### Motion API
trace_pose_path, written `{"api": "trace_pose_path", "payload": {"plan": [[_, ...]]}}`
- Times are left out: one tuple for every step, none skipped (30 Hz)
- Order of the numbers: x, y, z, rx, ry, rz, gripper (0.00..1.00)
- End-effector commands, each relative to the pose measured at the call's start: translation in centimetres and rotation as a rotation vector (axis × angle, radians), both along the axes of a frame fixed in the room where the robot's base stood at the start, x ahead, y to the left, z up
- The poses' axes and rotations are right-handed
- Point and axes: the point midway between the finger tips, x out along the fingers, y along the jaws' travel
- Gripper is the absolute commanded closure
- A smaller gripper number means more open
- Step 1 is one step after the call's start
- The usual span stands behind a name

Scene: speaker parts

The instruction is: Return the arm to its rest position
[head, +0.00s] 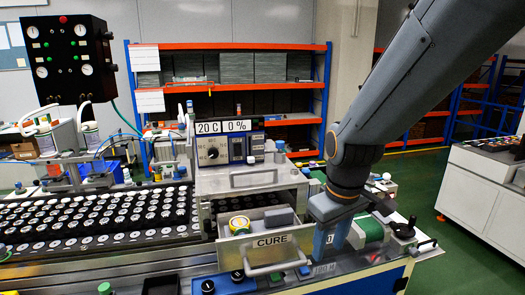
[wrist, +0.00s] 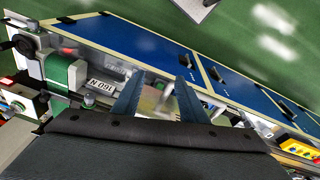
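My arm (head: 400,85) reaches down from the upper right in the head view, its wrist (head: 348,170) low over the bench beside the CURE drawer. In the wrist view my gripper (wrist: 160,82) shows two blue-grey fingers spread apart with nothing clearly held between them. The CURE drawer (head: 270,243) is pulled out from under the unit. A round yellow-rimmed part (head: 239,225) and a dark grey block (head: 280,217) sit in it, left of my wrist.
A controller (head: 222,147) reading 20 C and 0% stands on the unit. Rows of round parts (head: 100,218) fill the left. A green-topped device (head: 368,230) and a black-knobbed lever (head: 403,230) stand right of my wrist. The green floor (head: 465,250) is open at right.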

Motion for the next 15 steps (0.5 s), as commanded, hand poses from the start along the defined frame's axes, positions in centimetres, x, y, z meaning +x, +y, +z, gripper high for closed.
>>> {"api": "trace_pose_path", "payload": {"plan": [[-0.7, -1.2, -1.2, 0.012, -0.006, -0.097, 0.61], [-1.0, -1.8, -1.8, 0.021, -0.013, -0.155, 0.61], [-1.4, -2.4, -2.5, 0.032, -0.023, -0.228, 0.61], [-1.8, -3.0, -3.1, 0.041, -0.029, -0.283, 0.61], [-2.2, -3.4, -3.5, 0.050, -0.034, -0.334, 0.61], [-2.6, -4.0, -4.1, 0.061, -0.043, -0.402, 0.61], [-3.1, -4.5, -4.6, 0.070, -0.049, -0.453, 0.61], [-3.4, -4.9, -5.0, 0.079, -0.056, -0.502, 0.61], [-3.2, -5.0, -5.9, 0.082, -0.058, -0.518, 0.61], [-3.0, -4.9, -6.4, 0.081, -0.054, -0.512, 0.61], [-3.0, -4.8, -6.9, 0.079, -0.050, -0.510, 0.61], [-2.9, -4.8, -7.6, 0.078, -0.044, -0.509, 0.61], [-2.9, -4.8, -8.1, 0.077, -0.041, -0.508, 0.61], [-2.8, -4.8, -8.6, 0.076, -0.037, -0.508, 0.61], [-2.7, -4.8, -9.3, 0.075, -0.031, -0.507, 0.61]]}}
